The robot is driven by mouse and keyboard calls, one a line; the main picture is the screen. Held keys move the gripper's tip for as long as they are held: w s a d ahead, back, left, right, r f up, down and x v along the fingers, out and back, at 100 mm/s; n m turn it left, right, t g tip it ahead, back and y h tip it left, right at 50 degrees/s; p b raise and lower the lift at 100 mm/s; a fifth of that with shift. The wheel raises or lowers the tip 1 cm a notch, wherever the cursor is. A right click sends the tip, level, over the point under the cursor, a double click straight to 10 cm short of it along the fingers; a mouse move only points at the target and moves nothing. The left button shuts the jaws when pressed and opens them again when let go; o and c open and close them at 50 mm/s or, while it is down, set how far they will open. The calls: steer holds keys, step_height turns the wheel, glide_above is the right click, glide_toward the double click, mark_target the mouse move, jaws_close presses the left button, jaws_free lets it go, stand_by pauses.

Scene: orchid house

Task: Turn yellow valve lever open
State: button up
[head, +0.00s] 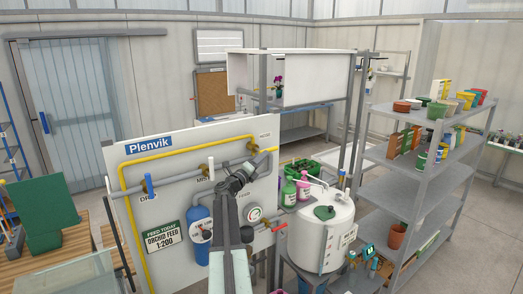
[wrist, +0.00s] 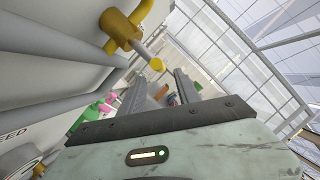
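The yellow valve lever (wrist: 157,64) shows in the wrist view as a short stem with a yellow end. It juts from a brass valve body (wrist: 119,27) towards the space beyond my fingers. My gripper (wrist: 159,88) is open, its two fingers apart with nothing held between them. The lever's end appears just above the gap between the fingertips; I cannot tell if it touches them. In the head view my gripper (head: 264,160) is at the upper right of the Plenvik panel (head: 185,222), beside a brass valve (head: 252,147). The lever is hard to make out there.
The panel also carries a blue lever (head: 148,185), a white lever (head: 205,169), a yellow pipe (head: 190,149), a gauge (head: 255,214) and a blue filter (head: 200,230). A white tank (head: 322,238) stands right of it. A shelf unit (head: 424,170) with pots is farther right.

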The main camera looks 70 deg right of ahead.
mark_target(271, 150)
steer(key=p+x, duration=0.1)
steer(key=x, duration=0.7)
steer(key=shift+w+p, duration=0.15)
steer(key=shift+p, duration=0.2)
steer(key=shift+a, duration=0.1)
steer(key=shift+c, duration=0.3)
jaws_close()
stand_by(0.6)
